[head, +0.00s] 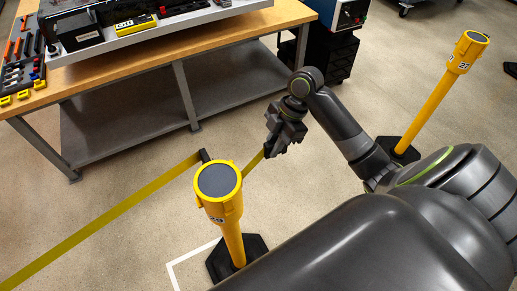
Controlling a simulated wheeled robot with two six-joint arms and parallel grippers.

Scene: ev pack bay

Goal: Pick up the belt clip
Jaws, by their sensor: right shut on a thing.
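My right gripper (272,146) is low over the floor, just beyond and to the right of the near yellow post (217,182). It is shut on the belt clip, a small dark piece (267,149) mostly hidden between the fingers. A short length of yellow belt (253,164) runs from the post's head to the clip. Another dark clip (204,155) ends the long yellow belt (110,218) at the far side of the same post. My left gripper is not in view.
A wooden-topped workbench (170,42) with tools stands at the back left, its grey shelf below. A second yellow post (440,92) stands at the right, behind my arm. A dark cabinet (325,52) stands by the bench. Floor between bench and posts is clear.

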